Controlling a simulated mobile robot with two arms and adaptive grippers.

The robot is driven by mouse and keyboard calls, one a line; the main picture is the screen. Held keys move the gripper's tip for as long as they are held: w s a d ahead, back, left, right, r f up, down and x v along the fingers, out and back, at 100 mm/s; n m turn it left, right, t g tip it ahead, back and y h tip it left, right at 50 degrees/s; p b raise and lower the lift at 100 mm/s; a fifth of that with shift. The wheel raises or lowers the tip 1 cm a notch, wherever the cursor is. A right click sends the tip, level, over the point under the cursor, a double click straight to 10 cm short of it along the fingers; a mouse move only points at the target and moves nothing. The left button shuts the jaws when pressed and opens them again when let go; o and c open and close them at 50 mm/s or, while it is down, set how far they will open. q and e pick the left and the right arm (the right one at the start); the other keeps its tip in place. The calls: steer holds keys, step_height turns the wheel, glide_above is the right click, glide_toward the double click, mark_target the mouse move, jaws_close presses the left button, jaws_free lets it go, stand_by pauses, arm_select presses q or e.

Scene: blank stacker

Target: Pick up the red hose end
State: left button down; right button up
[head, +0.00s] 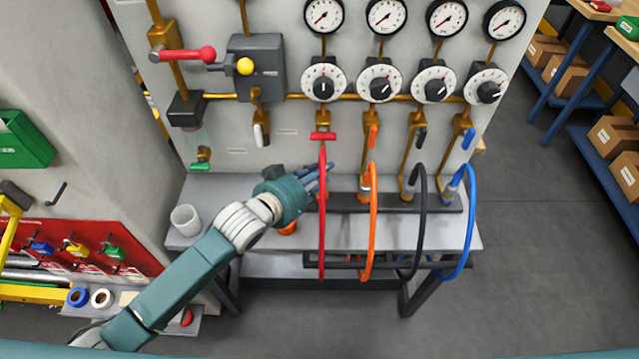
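The red hose (322,225) hangs from a red-handled valve (322,136) on the panel and loops down past the front edge of the bench. Its free end is not clearly visible; my gripper covers the left part of the dark rack (388,204). My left gripper (318,180) reaches in from the left, with its fingers just left of the red hose and at the rack. Whether the fingers are apart or closed on the hose end cannot be made out. My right gripper is out of view.
Orange (373,235), black (422,225) and blue (472,225) hoses hang to the right, close together. A white cup (186,220) stands on the bench's left. Gauges and dials fill the panel (215,130) behind.

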arm_select(q)
step_height(320, 180, up, 16)
steer(key=b, duration=0.1)
steer(key=shift+f, duration=0.2)
steer(key=shift+s+r, duration=0.1)
steer(key=shift+r, duration=0.05)
step_height(320, 180, up, 3)
steer(key=p, duration=0.3)
steer(key=shift+p, duration=0.35)
stand_by(0.4)
steer(key=shift+f, duration=0.2)
